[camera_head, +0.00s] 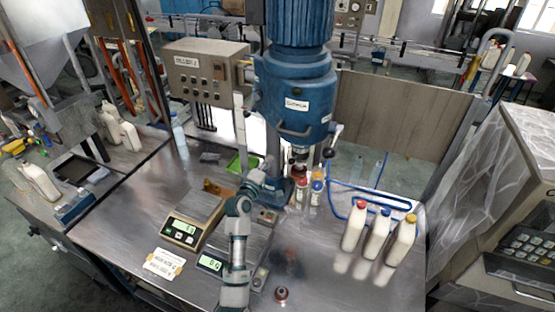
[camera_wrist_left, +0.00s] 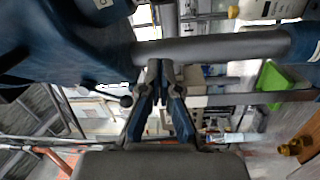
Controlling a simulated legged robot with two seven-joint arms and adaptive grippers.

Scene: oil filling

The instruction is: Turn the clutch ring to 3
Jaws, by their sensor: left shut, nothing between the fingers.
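A blue drill-press-like machine (camera_head: 297,90) stands at the back middle of the steel bench. Its dark lower spindle part (camera_head: 299,154) hangs above small bottles. I cannot make out a separate clutch ring or its numbers. My left gripper (camera_head: 268,168) is beside the machine's column, left of the spindle, and partly merges with the blue base behind it. In the left wrist view its fingers (camera_wrist_left: 160,72) are together and empty, pointing at a grey column (camera_wrist_left: 215,48). The blue machine body (camera_wrist_left: 65,45) fills the upper left there. My right gripper is not in view.
A green tray (camera_head: 240,163) lies behind the gripper. The front right bench is mostly clear.

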